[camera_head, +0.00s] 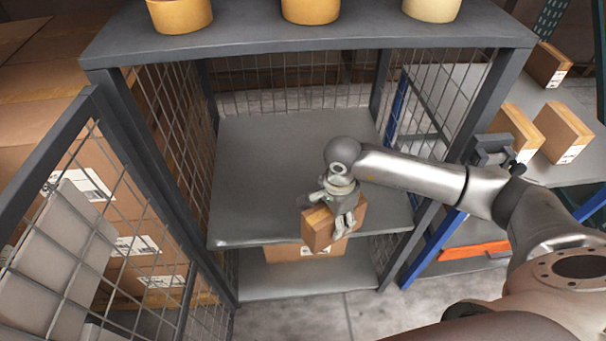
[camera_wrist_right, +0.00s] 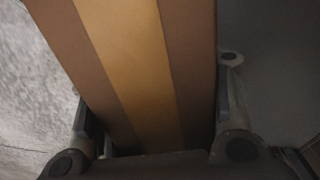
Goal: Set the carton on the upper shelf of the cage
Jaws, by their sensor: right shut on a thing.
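The carton (camera_head: 318,229), a small brown box with a lighter tape strip, is in my right gripper (camera_head: 342,222), which is shut on it. In the head view it appears at the front edge of the cage's upper shelf (camera_head: 270,170); I cannot tell whether it touches the shelf. In the right wrist view the carton (camera_wrist_right: 130,60) fills the middle between the two fingers (camera_wrist_right: 160,130). The cage (camera_head: 120,120) is grey with mesh walls, and its door (camera_head: 60,150) stands open at the left. The upper shelf is otherwise bare. My left gripper is not in view.
Another brown carton (camera_head: 290,252) lies on the lower shelf (camera_head: 300,280). Several round tubs (camera_head: 310,10) stand on the cage top. At the right, a blue-framed rack holds cartons (camera_head: 563,132) and an orange item (camera_head: 474,250). Large boxes (camera_head: 130,205) are stacked at the left.

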